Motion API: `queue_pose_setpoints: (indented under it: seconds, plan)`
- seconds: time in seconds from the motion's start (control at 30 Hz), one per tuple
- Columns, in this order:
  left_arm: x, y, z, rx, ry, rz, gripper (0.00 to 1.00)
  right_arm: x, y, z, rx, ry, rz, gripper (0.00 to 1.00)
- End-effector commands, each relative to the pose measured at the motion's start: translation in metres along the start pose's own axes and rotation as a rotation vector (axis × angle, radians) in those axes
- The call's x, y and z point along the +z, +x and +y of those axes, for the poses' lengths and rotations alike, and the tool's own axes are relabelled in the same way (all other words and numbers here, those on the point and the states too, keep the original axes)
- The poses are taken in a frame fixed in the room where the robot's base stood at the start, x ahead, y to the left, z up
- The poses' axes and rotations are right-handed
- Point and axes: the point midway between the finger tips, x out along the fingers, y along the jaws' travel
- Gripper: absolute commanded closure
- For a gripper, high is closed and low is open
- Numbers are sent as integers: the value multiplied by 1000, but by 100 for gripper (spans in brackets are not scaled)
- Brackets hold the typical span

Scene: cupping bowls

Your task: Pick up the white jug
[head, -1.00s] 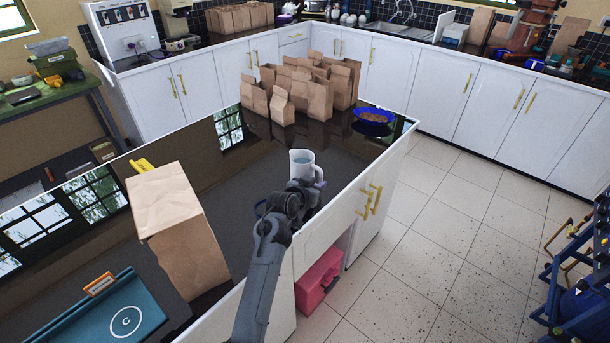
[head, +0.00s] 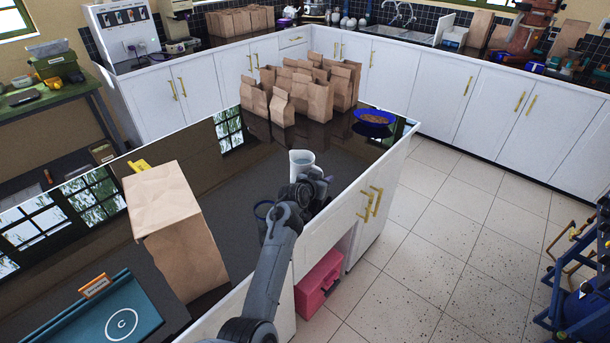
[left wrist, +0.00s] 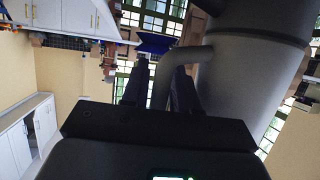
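The white jug (head: 300,160) stands upright on the dark top of the island counter (head: 262,172), with something pale blue inside. My left gripper (head: 312,180) is at the jug's near right side, partly hidden by its own wrist. In the left wrist view the jug's body (left wrist: 245,75) looms large and grey in shadow at the right. Its handle (left wrist: 163,75) passes between the two fingers of my left gripper (left wrist: 162,72). The fingers look open around the handle; whether either touches it I cannot tell. My right gripper is not in view.
Several small paper bags (head: 320,100) and a blue bowl (head: 374,117) stand beyond the jug. A pink case (head: 319,285) sits below the counter. Counter around the jug is mostly clear.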

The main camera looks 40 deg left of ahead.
Motion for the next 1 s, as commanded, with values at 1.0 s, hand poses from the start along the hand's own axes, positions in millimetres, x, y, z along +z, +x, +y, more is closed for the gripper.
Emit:
queue_pose_setpoints:
  seconds: [1.0]
  plan:
    - [-18, -7, 0, -1, 3, 5, 100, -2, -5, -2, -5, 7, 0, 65]
